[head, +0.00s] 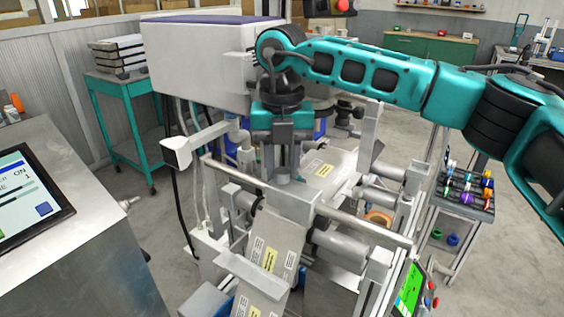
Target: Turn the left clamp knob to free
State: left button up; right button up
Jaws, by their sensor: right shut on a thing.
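My right arm comes in from the right, and its teal gripper (283,148) points down over the middle of the film machine. Its fingers are closed around a small grey knob-like part, which looks like the left clamp knob (284,180). The fingers hide most of it, so I cannot tell which way it is turned. Just below it is a flat grey block (291,203) over the label film (272,255). My left gripper is not in view.
A long metal bar (365,226) crosses the machine in front of the gripper. Grey rollers (340,249) stand to the right. A control panel (30,198) is at the left and a green screen (409,290) at the lower right. A large white housing (200,62) stands behind.

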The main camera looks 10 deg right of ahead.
aim_at(282, 171)
jog(key=o, duration=1.1)
jog(key=shift+c, duration=0.2)
notch_tip(282, 171, up, 13)
jog(key=shift+s, duration=0.1)
